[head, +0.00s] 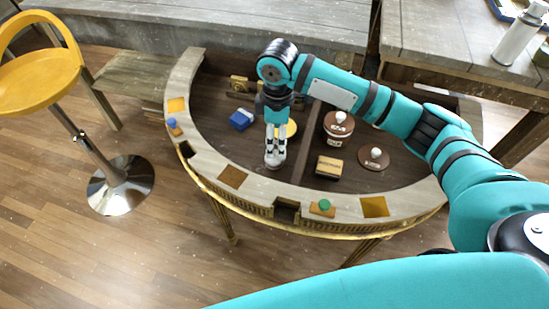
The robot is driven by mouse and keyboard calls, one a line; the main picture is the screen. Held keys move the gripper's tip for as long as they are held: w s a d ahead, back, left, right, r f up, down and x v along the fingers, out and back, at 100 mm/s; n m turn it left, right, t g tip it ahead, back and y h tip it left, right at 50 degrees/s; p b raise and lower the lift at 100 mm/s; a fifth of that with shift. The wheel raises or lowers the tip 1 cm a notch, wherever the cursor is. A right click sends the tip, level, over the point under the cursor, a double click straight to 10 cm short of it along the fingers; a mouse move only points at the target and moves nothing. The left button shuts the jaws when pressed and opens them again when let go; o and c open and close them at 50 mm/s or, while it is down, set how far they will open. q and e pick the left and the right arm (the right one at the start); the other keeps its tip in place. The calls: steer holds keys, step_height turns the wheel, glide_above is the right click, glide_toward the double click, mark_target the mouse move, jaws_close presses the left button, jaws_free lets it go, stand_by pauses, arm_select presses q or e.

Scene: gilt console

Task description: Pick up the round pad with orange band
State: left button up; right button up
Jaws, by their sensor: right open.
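My right gripper (275,164) points down over the dark top of the half-round gilt console (232,180), left of its middle. Its fingers are a little apart, with no held thing clearly visible. A small pale round thing shows at the fingertips; I cannot tell if it is the pad or part of the gripper. A yellow-orange round thing (291,128) lies just behind and right of the fingers, partly hidden by them. I cannot make out an orange band, so I cannot tell which is the round pad. My left gripper is out of view.
A blue block (241,120) lies left of the gripper. To its right are a brown round container (338,125) with a white knob, a tan-topped block (329,167) and a brown disc (374,157) with a white knob. A yellow stool (40,80) stands left.

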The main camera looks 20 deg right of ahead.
mark_target(276, 156)
step_height(276, 156, down, 5)
steer(key=shift+r, duration=0.1)
step_height(276, 156, down, 4)
steer(key=shift+w+r, duration=0.1)
steer(key=shift+r, duration=0.1)
steer(key=shift+f, duration=0.3)
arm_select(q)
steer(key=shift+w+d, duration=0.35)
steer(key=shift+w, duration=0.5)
arm_select(e)
steer(key=c, duration=1)
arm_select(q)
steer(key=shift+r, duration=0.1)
arm_select(e)
steer(key=shift+c, duration=0.2)
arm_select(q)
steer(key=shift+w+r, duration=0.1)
arm_select(e)
step_height(276, 156, up, 10)
steer(key=shift+a, duration=0.1)
